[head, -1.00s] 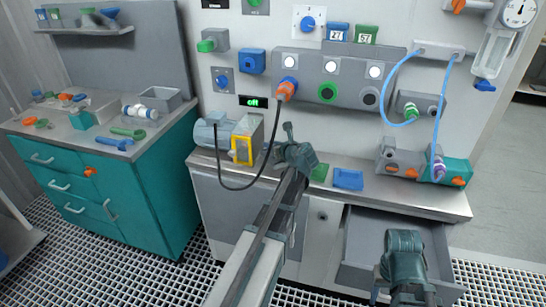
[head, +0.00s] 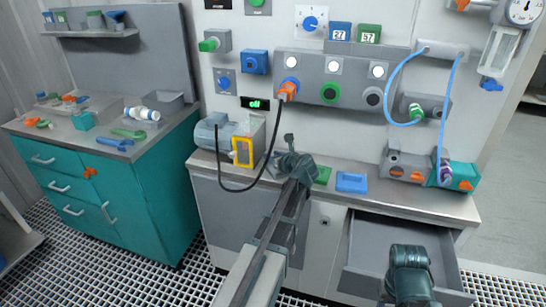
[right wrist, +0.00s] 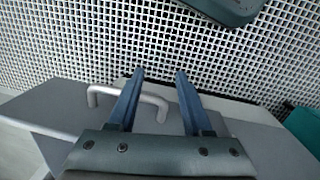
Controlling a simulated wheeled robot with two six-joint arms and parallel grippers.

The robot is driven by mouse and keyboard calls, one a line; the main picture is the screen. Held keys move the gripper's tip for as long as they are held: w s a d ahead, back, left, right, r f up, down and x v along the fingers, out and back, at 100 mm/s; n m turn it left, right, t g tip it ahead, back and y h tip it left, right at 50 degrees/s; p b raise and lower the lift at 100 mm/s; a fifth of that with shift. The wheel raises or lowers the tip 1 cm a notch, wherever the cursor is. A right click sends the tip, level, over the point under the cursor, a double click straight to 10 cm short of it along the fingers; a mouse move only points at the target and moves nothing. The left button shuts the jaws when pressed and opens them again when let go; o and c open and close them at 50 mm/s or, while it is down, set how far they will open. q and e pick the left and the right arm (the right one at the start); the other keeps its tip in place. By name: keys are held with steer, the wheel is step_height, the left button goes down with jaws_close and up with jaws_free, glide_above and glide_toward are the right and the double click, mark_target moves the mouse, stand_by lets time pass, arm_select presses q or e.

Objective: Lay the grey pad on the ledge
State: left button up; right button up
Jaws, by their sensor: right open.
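I cannot make out a grey pad in either view. The long worktop (head: 440,207) under the wall panel is the nearest ledge-like surface, and a wall shelf (head: 100,31) is at the upper left. My right gripper (right wrist: 160,72) is open and points down by the open drawer. The drawer's bar handle (right wrist: 100,90) passes behind its left finger. I cannot tell whether the fingers straddle the bar.
The open grey drawer (head: 365,243) juts out below the worktop; my right arm hides part of it. A blue tray-like block (head: 351,182) lies beside the green pad. A motor (head: 213,132) with a hanging black cable stands left. A teal cabinet (head: 150,205) is further left.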

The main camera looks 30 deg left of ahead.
arm_select(q)
steer(key=shift+o, duration=0.2)
steer(key=shift+r, duration=0.1)
steer(key=shift+d+r+p, duration=0.1)
steer(key=shift+r+p, duration=0.1)
steer(key=shift+p, duration=0.15)
steer(key=p+v, duration=0.4)
steer(key=v, duration=0.7)
steer(key=shift+s+d+r, duration=0.1)
steer(key=shift+s+d, duration=0.1)
steer(key=shift+d, duration=0.1)
steer(key=shift+d, duration=0.1)
